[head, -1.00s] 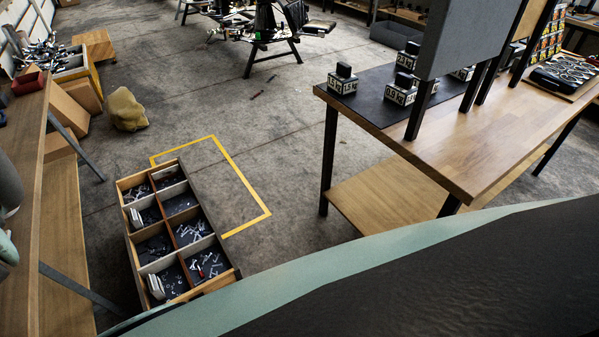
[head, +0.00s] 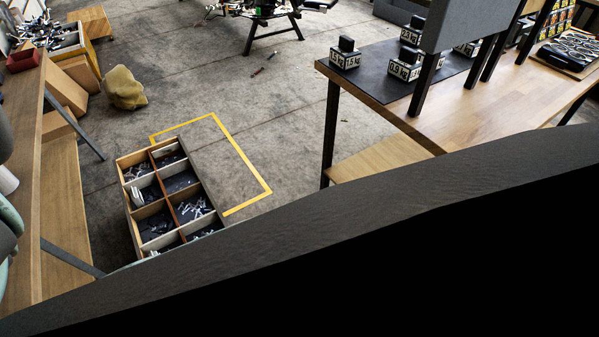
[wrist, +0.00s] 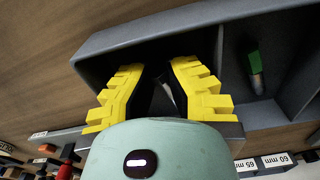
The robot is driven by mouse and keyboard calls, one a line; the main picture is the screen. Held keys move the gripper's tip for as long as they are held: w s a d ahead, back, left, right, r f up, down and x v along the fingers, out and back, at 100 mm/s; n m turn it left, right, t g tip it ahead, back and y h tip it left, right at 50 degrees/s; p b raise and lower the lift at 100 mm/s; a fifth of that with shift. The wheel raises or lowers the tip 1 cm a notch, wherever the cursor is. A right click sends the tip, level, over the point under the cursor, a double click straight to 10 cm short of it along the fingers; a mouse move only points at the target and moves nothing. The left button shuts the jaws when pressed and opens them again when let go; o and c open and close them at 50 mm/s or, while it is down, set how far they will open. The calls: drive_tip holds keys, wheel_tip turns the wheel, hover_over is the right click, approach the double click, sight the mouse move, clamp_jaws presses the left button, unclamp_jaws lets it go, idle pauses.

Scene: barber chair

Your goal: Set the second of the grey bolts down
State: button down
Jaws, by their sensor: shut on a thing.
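In the wrist view my gripper (wrist: 158,74) has its yellow-padded fingers reaching into the left compartment of a grey tray (wrist: 140,36). A small grey piece, taken to be a grey bolt (wrist: 166,97), shows between the dark fingertips and is mostly hidden by them. I cannot tell whether it touches the tray floor. The right compartment, past a divider, holds a thin piece with a green part and a grey part (wrist: 255,68). My gripper and this tray do not show in the head view.
White size labels (wrist: 272,161) and small tools (wrist: 66,156) lie by the tray. In the head view, a divided wooden crate (head: 127,207) of small parts stands on the floor, a wooden bench (head: 500,100) with weights at right, and a shelf (head: 60,205) at left.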

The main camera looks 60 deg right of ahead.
drive_tip(key=shift+f, duration=0.2)
drive_tip(key=shift+f, duration=0.15)
drive_tip(key=c, duration=1.1)
unclamp_jaws()
drive_tip(key=shift+c, duration=0.2)
drive_tip(key=shift+w+r+p, duration=0.1)
drive_tip(key=shift+r+p, duration=0.25)
drive_tip(key=shift+r, duration=0.75)
drive_tip(key=shift+d+r, duration=0.1)
drive_tip(key=shift+r, duration=0.25)
wheel_tip(320, 180, up, 9)
drive_tip(key=p, duration=0.2)
drive_tip(key=shift+s+d+r, duration=0.2)
drive_tip(key=shift+d, duration=0.05)
